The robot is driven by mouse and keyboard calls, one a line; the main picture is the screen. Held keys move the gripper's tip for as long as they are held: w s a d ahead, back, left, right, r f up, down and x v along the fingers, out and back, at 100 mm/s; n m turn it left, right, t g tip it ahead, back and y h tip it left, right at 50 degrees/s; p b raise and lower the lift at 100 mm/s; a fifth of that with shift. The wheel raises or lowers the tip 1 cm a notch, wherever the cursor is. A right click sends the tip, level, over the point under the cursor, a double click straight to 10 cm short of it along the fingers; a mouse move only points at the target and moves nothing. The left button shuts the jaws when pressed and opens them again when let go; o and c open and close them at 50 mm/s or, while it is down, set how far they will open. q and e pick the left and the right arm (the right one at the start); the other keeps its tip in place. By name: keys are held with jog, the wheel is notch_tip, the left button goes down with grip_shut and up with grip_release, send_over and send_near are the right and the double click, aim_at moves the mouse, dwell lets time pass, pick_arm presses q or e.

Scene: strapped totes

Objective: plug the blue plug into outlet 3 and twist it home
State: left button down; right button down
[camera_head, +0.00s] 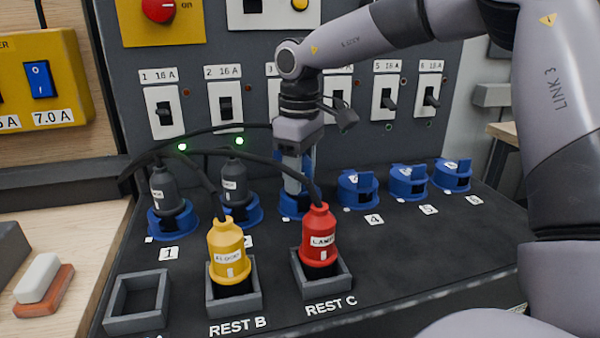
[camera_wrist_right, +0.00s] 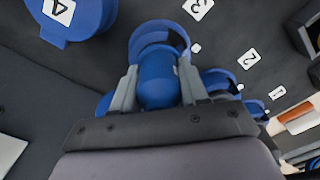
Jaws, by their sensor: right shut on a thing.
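The blue plug (camera_wrist_right: 157,82) is between the two grey fingers of my right gripper (camera_wrist_right: 157,88) in the wrist view. In the head view my right gripper (camera_head: 293,180) points down over outlet 3 (camera_head: 292,206), and its fingers hide most of the plug. In the wrist view the plug's far end lies within the open blue collar of outlet 3 (camera_wrist_right: 178,32), beside the label 3. I cannot tell how deep the plug sits or how far it is turned. My left gripper is out of view.
Black plugs (camera_head: 166,190) stand in outlets 1 and 2, with green lights above. A yellow plug (camera_head: 228,250) stands in REST B and a red plug (camera_head: 319,236) in REST C, close in front. Black cables arch near my gripper. The left rest (camera_head: 137,325) is empty.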

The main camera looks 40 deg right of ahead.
jog(key=shift+c, duration=2.4)
grip_release()
jog(key=shift+r, duration=0.5)
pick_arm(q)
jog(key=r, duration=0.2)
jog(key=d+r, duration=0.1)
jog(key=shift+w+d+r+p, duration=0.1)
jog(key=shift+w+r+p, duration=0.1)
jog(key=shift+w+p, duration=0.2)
pick_arm(e)
notch_tip(320, 180, up, 6)
jog(key=shift+r, duration=0.2)
